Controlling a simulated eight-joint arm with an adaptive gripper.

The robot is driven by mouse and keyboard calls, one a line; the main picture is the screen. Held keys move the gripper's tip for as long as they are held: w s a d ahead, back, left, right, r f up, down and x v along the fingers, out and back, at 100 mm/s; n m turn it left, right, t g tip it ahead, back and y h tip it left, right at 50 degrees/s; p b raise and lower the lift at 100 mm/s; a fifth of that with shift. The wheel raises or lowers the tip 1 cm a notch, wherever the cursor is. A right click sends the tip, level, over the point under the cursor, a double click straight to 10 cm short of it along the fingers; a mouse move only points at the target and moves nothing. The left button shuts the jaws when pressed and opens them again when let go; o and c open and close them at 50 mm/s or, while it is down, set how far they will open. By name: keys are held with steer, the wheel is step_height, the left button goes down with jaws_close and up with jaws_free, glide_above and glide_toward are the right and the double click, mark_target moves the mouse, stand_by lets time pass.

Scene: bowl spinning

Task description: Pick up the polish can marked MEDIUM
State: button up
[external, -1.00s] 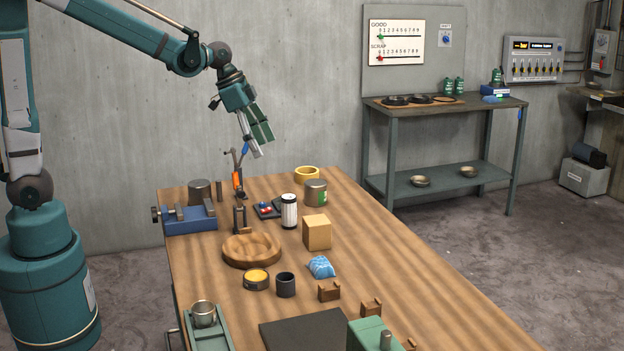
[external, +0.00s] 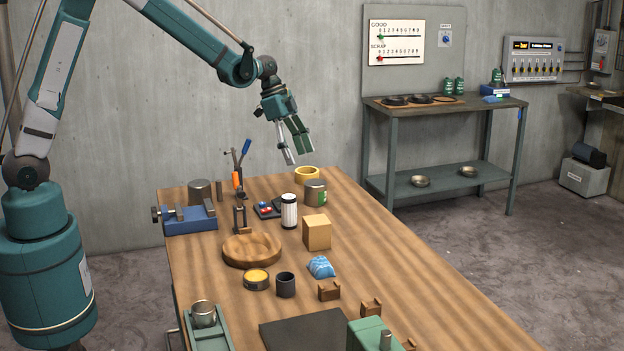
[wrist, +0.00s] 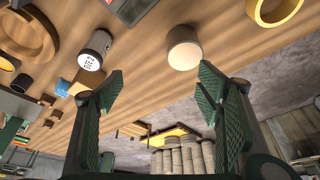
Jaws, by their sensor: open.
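My gripper (external: 299,158) is open and empty, in the air above the far end of the wooden table. A grey can with a green label (external: 315,192) stands upright below it, to the right. In the wrist view this can appears as a tan-ended cylinder (wrist: 185,50), beyond the open fingers (wrist: 162,76) and apart from them. A white can with dark ends (external: 289,212) stands nearer the camera; it also shows in the wrist view (wrist: 95,50), with small print. A flat tin with a yellow top (external: 256,280) sits farther forward. I cannot read MEDIUM on any can.
A yellow ring (external: 307,173) lies just behind the grey can. A cardboard-coloured block (external: 317,232), a round wooden dish (external: 252,250) and a blue vise (external: 190,219) stand around. A tool stand (external: 239,178) with upright handles is left of the gripper.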

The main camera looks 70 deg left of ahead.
steer(key=m+p, duration=0.2)
glide_above(314, 182)
steer(key=s+a, duration=0.2)
steer(key=shift+g+h, duration=0.3)
step_height(314, 182, down, 6)
steer(key=shift+w+r, duration=0.1)
steer(key=shift+w, duration=0.05)
steer(key=shift+p+x, duration=0.3)
steer(key=shift+x, duration=1.05)
steer(key=shift+p+x, duration=0.3)
steer(key=shift+x, duration=2.35)
steer(key=shift+w, duration=0.1)
steer(key=c, duration=1.2)
